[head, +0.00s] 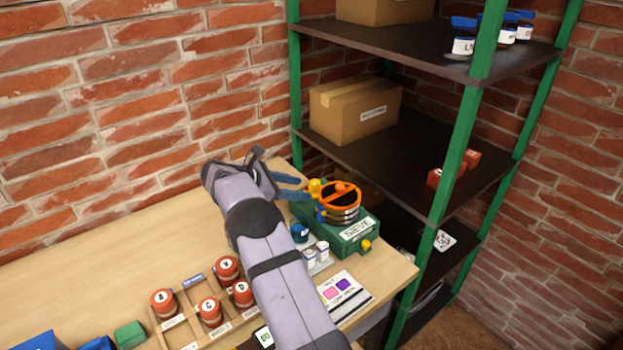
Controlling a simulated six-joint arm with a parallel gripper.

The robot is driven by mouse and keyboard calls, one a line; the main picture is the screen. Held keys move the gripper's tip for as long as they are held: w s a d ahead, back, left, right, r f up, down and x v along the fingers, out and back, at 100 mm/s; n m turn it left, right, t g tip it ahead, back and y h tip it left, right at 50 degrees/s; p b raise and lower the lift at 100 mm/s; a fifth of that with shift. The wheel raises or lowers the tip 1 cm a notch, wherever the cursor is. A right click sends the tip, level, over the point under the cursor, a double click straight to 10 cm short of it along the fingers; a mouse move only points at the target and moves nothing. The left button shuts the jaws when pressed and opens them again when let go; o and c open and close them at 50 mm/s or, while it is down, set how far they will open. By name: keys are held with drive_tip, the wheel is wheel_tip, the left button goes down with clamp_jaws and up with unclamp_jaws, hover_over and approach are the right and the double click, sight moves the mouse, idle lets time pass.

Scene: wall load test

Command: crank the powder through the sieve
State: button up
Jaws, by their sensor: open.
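The sieve machine is a green box (357,229) with a "SIEVE" label, at the right end of the wooden table. A round sieve (341,206) with an orange rim and crossbar sits on top of it. A yellow knob (314,186) stands at the sieve's upper left, and another yellow knob (366,245) is low on the box's front. My gripper (303,187) is open, its blue fingers pointing right towards the upper knob. The fingertips are close to that knob; I cannot tell whether they touch it. The powder inside the sieve cannot be made out.
Red lettered jars (210,311) stand in a wooden rack left of my arm. Small white and blue jars (322,250) stand in front of the sieve box. A card (344,294) lies near the table's front edge. A green-posted shelf (462,130) rises close on the right.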

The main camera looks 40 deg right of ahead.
sight(315, 182)
drive_tip(key=m+t+y+p, duration=0.1)
drive_tip(key=m+y+p, duration=0.1)
drive_tip(key=m+y, duration=0.1)
drive_tip(key=s+d+r+m+y+p, duration=0.1)
drive_tip(key=m+y+p, duration=0.2)
drive_tip(key=m, duration=0.1)
drive_tip(key=s+r+m+t+y+p, duration=0.1)
drive_tip(key=m+y+p, duration=0.2)
drive_tip(key=m+y, duration=0.1)
drive_tip(key=shift+d+r+t, duration=0.1)
drive_tip(key=shift+d+t, duration=0.05)
drive_tip(key=shift+t, duration=0.15)
drive_tip(key=d+r+m+t+y+p, duration=0.2)
drive_tip(key=d+r+m+t+p, duration=0.15)
drive_tip(key=d, duration=0.25)
drive_tip(key=shift+m+g, duration=0.25)
drive_tip(key=shift+m, duration=0.1)
drive_tip(key=shift+p+x, duration=1.45)
drive_tip(key=shift+x, duration=1.7)
drive_tip(key=shift+s, duration=0.25)
drive_tip(key=shift+f, duration=0.1)
drive_tip(key=c, duration=1)
